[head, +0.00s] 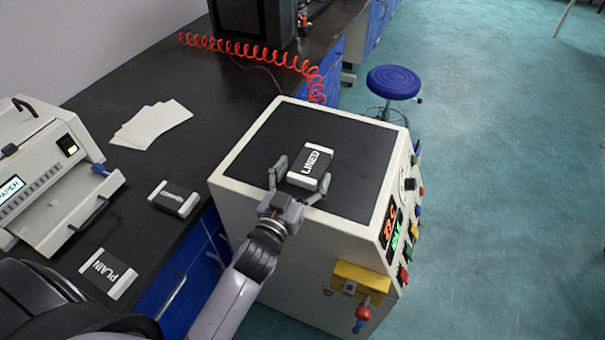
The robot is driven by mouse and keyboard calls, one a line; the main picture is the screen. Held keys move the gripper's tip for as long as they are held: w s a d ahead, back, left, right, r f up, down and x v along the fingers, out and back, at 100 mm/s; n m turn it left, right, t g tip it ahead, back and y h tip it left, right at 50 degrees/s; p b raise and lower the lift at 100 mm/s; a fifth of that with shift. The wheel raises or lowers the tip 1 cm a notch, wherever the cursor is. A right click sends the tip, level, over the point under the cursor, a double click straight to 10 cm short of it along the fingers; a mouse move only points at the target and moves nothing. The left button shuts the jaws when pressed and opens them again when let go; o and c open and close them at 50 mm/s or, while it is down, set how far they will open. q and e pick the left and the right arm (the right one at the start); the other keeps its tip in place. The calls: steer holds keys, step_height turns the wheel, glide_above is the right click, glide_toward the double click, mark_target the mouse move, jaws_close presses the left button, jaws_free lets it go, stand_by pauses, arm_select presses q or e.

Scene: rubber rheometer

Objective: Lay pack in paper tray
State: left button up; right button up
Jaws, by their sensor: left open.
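A white device (45,175) at the left has a screen reading PAPER and an open-looking front part that may be the paper tray (88,211). My right gripper is out of view.
The machine (290,228) carries red and green displays, knobs and a yellow bracket (361,283). White sheets (151,124) lie on the bench (225,112). A red coiled hose (250,50) runs along the back. A blue stool (394,82) stands on the open floor.

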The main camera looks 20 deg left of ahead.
arm_select(q)
steer(key=shift+s+f, duration=0.15)
steer(key=shift+f, duration=0.7)
steer(key=shift+r+p, duration=0.55)
steer(key=shift+r, duration=0.1)
steer(key=s+b, duration=0.2)
steer(key=s, duration=0.9)
steer(key=shift+s+a+r, duration=0.2)
steer(key=shift+s+a, duration=0.05)
steer(key=shift+s, duration=0.1)
